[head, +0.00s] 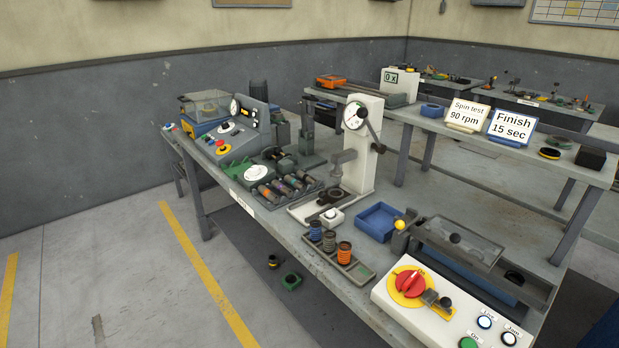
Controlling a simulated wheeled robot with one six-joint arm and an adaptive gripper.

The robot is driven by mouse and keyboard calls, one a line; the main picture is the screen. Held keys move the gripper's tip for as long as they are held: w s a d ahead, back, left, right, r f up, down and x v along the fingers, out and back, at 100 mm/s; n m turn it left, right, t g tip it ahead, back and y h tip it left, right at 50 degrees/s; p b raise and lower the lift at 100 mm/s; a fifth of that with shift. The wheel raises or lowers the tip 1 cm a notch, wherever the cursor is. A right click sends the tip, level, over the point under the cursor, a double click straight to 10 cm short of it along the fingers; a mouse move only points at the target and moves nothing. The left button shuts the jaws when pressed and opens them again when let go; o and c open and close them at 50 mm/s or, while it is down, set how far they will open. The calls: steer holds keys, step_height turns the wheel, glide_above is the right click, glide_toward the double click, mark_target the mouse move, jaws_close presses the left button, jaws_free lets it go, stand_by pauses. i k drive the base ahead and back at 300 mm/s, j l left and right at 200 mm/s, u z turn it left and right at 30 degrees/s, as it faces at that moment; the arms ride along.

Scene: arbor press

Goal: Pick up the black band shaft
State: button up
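Several short shafts lie side by side in a dark rack (318,187) on the near workbench, left of the white arbor press (360,150). One shaft at the left end has an orange-brown band (265,192), and another has a purple band (280,187). The shafts further right look dark grey, and at this size I cannot tell which one has the black band. My gripper is not in view.
A grey tray (362,272) holds blue, dark and orange ringed parts in front of the press. A blue bin (378,222) and a control box with a red knob (410,283) stand to the right. Open floor lies left of the bench.

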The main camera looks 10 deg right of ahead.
mark_target(300, 174)
steer(key=i+j+z, duration=0.1)
steer(key=i, duration=0.45)
steer(key=j, duration=0.6)
steer(key=i+j+u, duration=0.1)
steer(key=j, duration=0.5)
steer(key=i+j, duration=0.15)
steer(key=j, duration=0.4)
steer(key=i+j, duration=0.1)
steer(key=j, duration=0.5)
steer(key=j+u, duration=0.1)
steer(key=j, duration=0.5)
steer(key=i, duration=0.1)
